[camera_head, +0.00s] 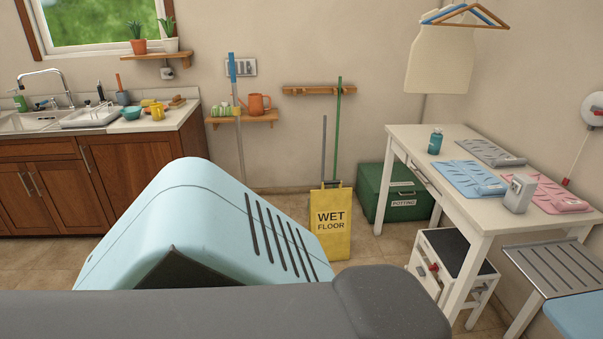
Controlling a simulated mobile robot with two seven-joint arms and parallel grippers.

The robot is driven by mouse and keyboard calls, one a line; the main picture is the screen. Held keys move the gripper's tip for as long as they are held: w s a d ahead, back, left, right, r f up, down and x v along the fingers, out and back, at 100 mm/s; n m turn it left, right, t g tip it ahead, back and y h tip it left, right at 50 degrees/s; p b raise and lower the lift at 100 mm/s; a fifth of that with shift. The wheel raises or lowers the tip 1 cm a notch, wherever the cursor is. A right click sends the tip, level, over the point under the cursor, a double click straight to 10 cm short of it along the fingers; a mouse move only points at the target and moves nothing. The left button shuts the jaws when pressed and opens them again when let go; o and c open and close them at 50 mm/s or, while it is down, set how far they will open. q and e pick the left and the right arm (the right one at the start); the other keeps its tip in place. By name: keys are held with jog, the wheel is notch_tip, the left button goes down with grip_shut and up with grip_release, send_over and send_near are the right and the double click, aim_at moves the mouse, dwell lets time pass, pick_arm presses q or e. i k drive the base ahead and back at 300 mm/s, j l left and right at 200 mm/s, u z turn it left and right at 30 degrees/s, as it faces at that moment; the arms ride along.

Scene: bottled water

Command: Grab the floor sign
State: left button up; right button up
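The yellow floor sign (331,237) reads "WET FLOOR" and stands upright on the tiled floor near the back wall, in the middle of the head view. Its lower left part is hidden behind a nearer shape. Grey and green long handles (339,130) rise behind it against the wall. Neither my left nor my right gripper is in view.
A green potting box (400,207) stands right of the sign. A white table (398,135) and a white step stool (450,250) are further right. Wooden cabinets with a sink (50,175) are at left. Floor shows between sign and table; the near floor is mostly hidden.

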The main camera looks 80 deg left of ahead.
aim_at(330, 210)
jog(key=u, duration=2.25)
jog(key=i, duration=1.9)
jog(key=i+z, duration=0.15)
jog(key=i, duration=1.7)
